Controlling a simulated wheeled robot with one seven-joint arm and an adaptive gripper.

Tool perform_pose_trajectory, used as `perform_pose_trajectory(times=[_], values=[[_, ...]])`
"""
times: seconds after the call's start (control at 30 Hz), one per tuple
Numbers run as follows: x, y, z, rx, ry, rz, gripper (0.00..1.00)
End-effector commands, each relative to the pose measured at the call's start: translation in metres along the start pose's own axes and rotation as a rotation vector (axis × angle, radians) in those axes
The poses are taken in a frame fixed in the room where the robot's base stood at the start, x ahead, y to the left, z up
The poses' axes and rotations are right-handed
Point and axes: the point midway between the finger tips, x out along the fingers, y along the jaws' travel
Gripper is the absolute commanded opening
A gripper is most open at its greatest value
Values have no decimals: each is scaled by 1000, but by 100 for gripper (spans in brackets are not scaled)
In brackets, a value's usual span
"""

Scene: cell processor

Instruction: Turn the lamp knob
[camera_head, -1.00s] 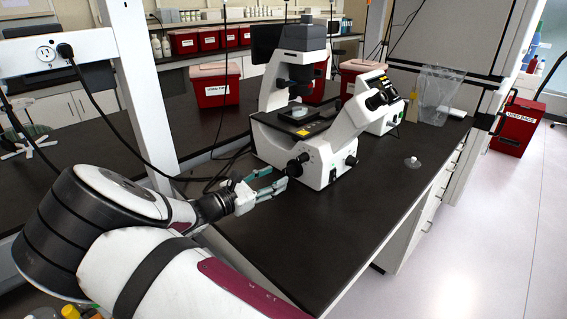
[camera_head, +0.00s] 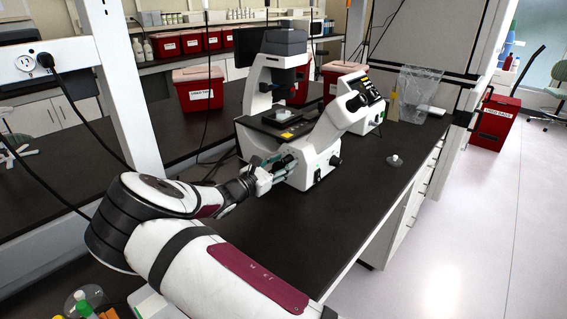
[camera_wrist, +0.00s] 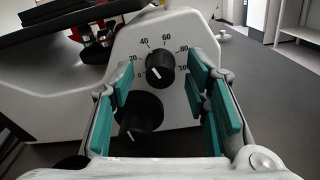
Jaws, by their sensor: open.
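The lamp knob (camera_wrist: 160,66) is a round black dial with a white line on the white side of the microscope (camera_head: 312,160). My gripper (camera_wrist: 166,84) is open, with teal pads on the left and right. In the wrist view the lamp knob shows between the pads, beyond their tips; I cannot tell if they touch it. A larger black knob (camera_wrist: 140,116) sits below and nearer, also between the fingers. In the head view my gripper (camera_head: 272,170) is at the microscope's left side and hides the knobs.
The microscope stands on a black bench (camera_head: 350,190) with clear room in front and to the right. A small clear item (camera_head: 394,161) lies to the right. Red bins (camera_head: 198,90) stand behind, and a white post (camera_head: 122,95) rises at the left.

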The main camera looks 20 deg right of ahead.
Motion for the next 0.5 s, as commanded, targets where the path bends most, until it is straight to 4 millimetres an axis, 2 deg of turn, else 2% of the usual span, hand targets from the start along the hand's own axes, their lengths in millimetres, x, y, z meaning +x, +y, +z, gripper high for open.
perform_pose_trajectory(times=[0.13, 0.4, 0.5], values=[[7, 0, 1, 1, -1, 1, 43], [8, 0, 0, 1, 0, 1, 43], [8, 0, 0, 1, 0, 0, 20]])
